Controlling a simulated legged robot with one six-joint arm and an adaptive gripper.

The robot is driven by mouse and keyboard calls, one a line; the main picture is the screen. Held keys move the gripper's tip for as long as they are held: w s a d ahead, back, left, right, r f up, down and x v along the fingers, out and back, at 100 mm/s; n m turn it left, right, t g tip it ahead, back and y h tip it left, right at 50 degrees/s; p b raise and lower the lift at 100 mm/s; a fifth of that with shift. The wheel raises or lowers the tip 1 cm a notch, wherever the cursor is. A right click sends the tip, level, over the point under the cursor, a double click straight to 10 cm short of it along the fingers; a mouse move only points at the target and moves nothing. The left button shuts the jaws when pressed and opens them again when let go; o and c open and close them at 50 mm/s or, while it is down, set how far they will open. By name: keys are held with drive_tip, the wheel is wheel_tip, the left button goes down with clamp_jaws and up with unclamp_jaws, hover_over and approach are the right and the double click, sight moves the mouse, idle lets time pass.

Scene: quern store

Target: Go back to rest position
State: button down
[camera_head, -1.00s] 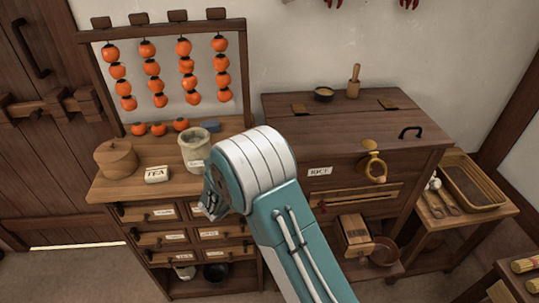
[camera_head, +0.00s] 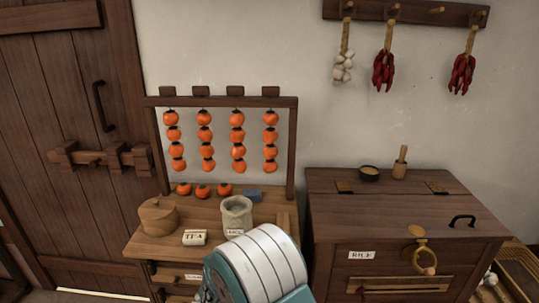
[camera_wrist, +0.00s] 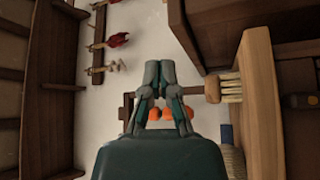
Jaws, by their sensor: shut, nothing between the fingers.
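My gripper (camera_wrist: 160,75) shows in the wrist view with its two fingers together and nothing between them. In the head view my teal and white arm rises from the bottom edge in front of the drawer chest (camera_head: 140,247), and the gripper itself is mostly hidden or cut off there. The gripper appears clear of the objects around it. Beyond it in the wrist view are orange persimmons (camera_wrist: 167,113), a pale wall and a brush (camera_wrist: 229,88) to the right.
A large rice chest (camera_head: 400,215) stands right. Garlic (camera_head: 343,68) and chillies (camera_head: 383,70) hang above.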

drive_tip(key=s+d+r+m+g+y, duration=0.1)
drive_tip(key=s+d+r+g+y, duration=0.2)
drive_tip(key=s+d+r+g, duration=0.25)
drive_tip(key=s+d+r+m+g+y, duration=0.2)
drive_tip(key=s+d+g+y, duration=0.15)
drive_tip(key=s+d, duration=0.45)
drive_tip(key=s+a+r+t+y, duration=0.2)
drive_tip(key=s+r+t+y, duration=0.2)
drive_tip(key=s+y, duration=0.7)
drive_tip(key=shift+s+r+n+t, duration=0.3)
drive_tip(key=shift+s+r+t, duration=0.15)
drive_tip(key=shift+r, duration=0.25)
